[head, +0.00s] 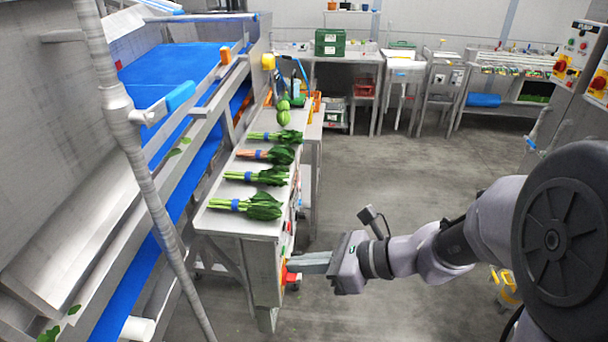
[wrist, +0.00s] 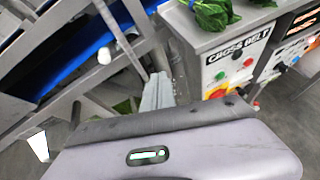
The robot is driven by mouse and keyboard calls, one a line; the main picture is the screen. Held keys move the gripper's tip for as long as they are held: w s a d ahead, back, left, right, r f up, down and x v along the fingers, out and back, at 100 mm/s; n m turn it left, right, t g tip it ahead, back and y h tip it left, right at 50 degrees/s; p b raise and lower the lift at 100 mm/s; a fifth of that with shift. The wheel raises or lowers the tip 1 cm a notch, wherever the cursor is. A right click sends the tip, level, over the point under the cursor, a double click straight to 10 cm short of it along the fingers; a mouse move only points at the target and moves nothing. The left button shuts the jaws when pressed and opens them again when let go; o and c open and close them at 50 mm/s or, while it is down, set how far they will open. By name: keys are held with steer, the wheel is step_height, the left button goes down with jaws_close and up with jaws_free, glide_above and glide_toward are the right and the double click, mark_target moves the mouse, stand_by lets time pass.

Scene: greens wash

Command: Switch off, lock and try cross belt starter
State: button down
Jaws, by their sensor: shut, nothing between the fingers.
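The cross belt starter is a grey box on the end of the bench, with a black and white "CROSS BELT" label (wrist: 238,47). Below the label are small coloured buttons and a red rotary handle on a yellow plate (wrist: 216,93), partly hidden by my gripper body in the wrist view. The red handle also shows in the head view (head: 290,276). My gripper (head: 292,264) is shut and empty, its fingertips close beside the handle. In the wrist view my fingers (wrist: 159,82) point past the box's left edge. I cannot tell whether they touch it. The handle's exact position is unclear.
Bunches of greens (head: 262,206) lie on the bench (head: 222,222) above the starter. More starter panels (wrist: 292,50) adjoin it on the right. A blue belt conveyor (head: 190,72) runs at the left, with a pole in front.

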mark_target(283, 250)
steer(key=w+d+f+m+t+h, duration=0.1)
steer(key=w+d+f+m+t, duration=0.2)
steer(key=w+f+m, duration=0.4)
steer(key=w+d+f+m+t, duration=0.4)
steer(key=w+f+m, duration=0.3)
steer(key=m, duration=0.3)
steer(key=shift+w+d+f+t+h+p, duration=0.2)
steer(key=shift+w+f+t+h+p, duration=0.15)
steer(key=shift+f+t, duration=0.4)
steer(key=shift+g, duration=0.25)
steer(key=a, duration=0.9)
steer(key=shift+w, duration=0.15)
steer(key=shift+a, duration=0.35)
